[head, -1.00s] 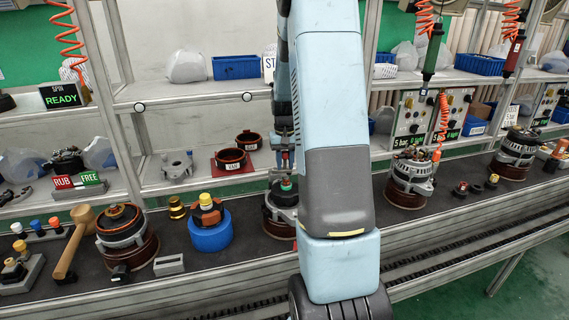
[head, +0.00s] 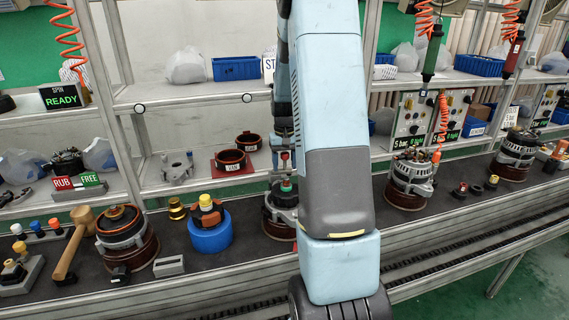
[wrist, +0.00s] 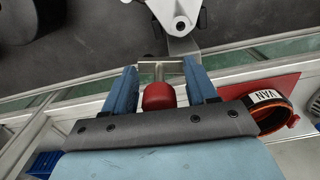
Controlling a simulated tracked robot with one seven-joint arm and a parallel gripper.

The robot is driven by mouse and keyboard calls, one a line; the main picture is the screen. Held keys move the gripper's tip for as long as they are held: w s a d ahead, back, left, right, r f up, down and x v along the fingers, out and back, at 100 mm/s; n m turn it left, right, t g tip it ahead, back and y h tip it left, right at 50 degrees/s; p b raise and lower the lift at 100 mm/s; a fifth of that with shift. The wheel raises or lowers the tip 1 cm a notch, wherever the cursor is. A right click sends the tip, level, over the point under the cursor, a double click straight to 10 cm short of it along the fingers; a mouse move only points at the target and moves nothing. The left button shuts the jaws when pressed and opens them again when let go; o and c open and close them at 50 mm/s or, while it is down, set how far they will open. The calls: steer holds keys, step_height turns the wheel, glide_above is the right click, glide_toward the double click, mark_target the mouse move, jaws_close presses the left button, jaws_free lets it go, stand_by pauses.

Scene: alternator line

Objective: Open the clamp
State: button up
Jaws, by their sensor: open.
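The clamp shows in the wrist view as a red handle tip (wrist: 159,96) on a metal bar, with a pale metal bracket (wrist: 178,14) beyond it. My gripper (wrist: 160,80) is open, with one blue finger on each side of the red tip. Gaps show on both sides, so the fingers are apart from it. In the head view the clamp's red tip (head: 285,156) stands above a unit (head: 279,215) on the bench, just left of my arm. My arm hides the unit's right side and most of my gripper there.
A red pad with a copper-coloured ring (wrist: 283,125) marked VAN lies close to my right finger in the wrist view. A blue ring stand (head: 210,238) and a wooden mallet (head: 73,243) are left on the bench. A shelf upright (head: 128,165) stands behind.

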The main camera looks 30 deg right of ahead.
step_height(320, 180, up, 14)
steer(key=shift+f, duration=0.15)
stand_by(0.6)
steer(key=shift+a, duration=0.1)
steer(key=s+a+r+n+t, duration=0.25)
steer(key=s+a+r, duration=0.65)
steer(key=s+a, duration=0.45)
steer(key=s+a+t, duration=0.1)
steer(key=s+a, duration=0.3)
steer(key=s, duration=0.2)
steer(key=s+a+f+n+t, duration=0.1)
steer(key=s+a+t, duration=0.1)
steer(key=s+a, duration=0.2)
steer(key=shift+s+a, duration=0.4)
steer(key=shift+s, duration=1.4)
